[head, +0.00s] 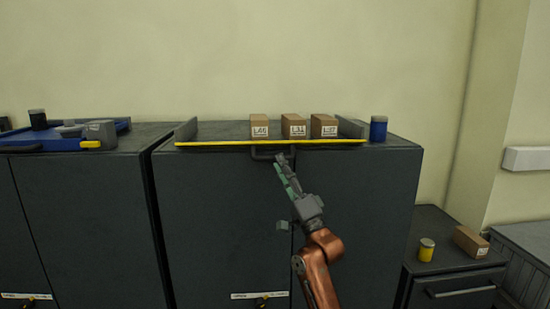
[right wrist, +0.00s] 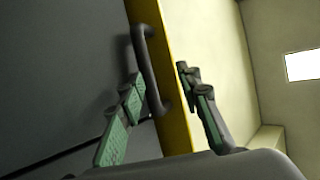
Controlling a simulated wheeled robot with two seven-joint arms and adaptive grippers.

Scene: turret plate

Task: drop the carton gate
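The carton gate (head: 215,143) is a long yellow-edged bar along the front of a shelf on the dark cabinet; it stands up in front of three cartons. A dark bar handle (head: 262,155) hangs at its front middle. The cartons, L46 (head: 259,126), L31 (head: 293,127) and L27 (head: 323,126), stand in a row behind it. My right gripper (head: 283,167) is at the handle's right end. In the right wrist view its green-padded fingers are apart, with the handle (right wrist: 150,70) and yellow gate (right wrist: 177,110) between them. Contact is not clear. My left gripper is out of view.
Grey side walls (head: 186,130) flank the cartons. A blue can (head: 378,129) stands right of the shelf. A blue tray (head: 60,140) is on the left cabinet. A yellow can (head: 426,250) and another carton (head: 471,242) sit on a low cabinet at right.

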